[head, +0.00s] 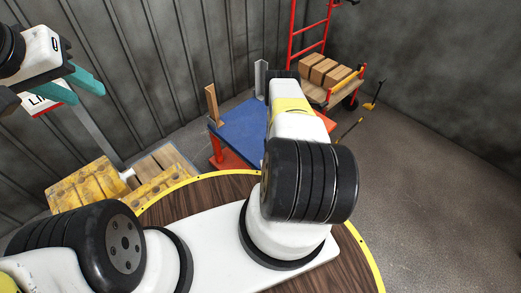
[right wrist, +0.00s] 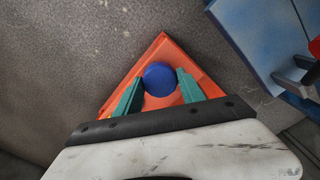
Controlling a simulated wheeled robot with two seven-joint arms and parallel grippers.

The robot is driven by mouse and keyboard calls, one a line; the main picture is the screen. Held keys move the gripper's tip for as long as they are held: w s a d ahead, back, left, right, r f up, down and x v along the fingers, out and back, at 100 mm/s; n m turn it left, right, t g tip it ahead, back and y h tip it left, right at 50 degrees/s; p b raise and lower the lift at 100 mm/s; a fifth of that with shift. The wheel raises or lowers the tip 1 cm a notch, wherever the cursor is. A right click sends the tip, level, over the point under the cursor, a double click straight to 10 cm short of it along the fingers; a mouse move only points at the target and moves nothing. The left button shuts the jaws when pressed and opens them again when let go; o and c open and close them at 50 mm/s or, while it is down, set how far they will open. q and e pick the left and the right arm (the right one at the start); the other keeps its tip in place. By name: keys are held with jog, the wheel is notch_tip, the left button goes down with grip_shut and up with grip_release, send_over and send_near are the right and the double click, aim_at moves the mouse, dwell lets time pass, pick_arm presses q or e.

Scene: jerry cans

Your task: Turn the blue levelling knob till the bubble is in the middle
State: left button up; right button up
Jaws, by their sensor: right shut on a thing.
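In the right wrist view the round blue levelling knob (right wrist: 159,78) sits on an orange triangular plate (right wrist: 162,49). My right gripper (right wrist: 159,77) is shut on the knob, with one teal finger on each side of it. In the head view my own right arm hides this gripper and the knob. No bubble can be made out in either view. My left gripper (head: 91,93) is at the upper left of the head view, open, with its teal fingers apart and away from the knob.
A blue-topped stand (head: 240,128) with orange-red parts stands beyond my right arm. A yellow-and-wood pallet (head: 82,188) lies at left. A sign (head: 42,105) shows behind my left gripper. A red trolley (head: 318,45) with boxes (head: 325,70) is at the back.

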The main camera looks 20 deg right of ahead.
dwell(0.5)
jog(key=o, duration=1.4)
jog(key=shift+c, duration=0.2)
notch_tip(320, 180, up, 8)
jog(key=shift+f, duration=0.1)
